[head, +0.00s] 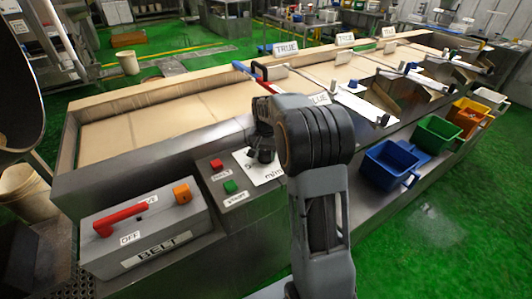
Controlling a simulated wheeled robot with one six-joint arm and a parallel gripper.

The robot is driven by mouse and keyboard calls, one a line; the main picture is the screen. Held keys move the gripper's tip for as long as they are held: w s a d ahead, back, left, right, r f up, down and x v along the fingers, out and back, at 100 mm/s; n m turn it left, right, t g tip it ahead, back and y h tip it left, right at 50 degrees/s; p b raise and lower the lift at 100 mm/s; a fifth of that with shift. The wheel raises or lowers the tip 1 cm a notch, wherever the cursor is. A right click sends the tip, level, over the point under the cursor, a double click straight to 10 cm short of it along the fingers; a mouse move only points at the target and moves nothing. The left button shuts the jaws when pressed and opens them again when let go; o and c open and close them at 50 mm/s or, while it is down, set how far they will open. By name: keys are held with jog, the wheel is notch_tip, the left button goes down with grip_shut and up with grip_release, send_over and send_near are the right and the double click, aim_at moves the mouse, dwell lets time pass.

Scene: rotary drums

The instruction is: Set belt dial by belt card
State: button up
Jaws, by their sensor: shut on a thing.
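The belt dial's white scale plate (267,176), marked "m/min", lies on the grey control panel in the middle. The dark end of my gripper (262,156) is down over this plate and shut on the belt dial. The dial itself is mostly hidden by my gripper and arm, so its pointer and setting cannot be read. No belt card can be made out. The grey box labelled BELT (150,232) stands at the left of the panel, with a red lever (120,220) and an orange knob (182,193).
A red button (216,165) and a green button (229,187) sit left of the dial plate. The tan conveyor belt (150,118) runs behind. Blue (390,163), green (437,135) and yellow (467,113) bins stand at right. Green floor lies clear at lower right.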

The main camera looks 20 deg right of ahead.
aim_at(265, 152)
dwell(0.4)
jog(key=o, duration=0.9)
notch_tip(265, 152, up, 14)
jog(key=shift+f, duration=0.1)
dwell(0.3)
dwell(0.4)
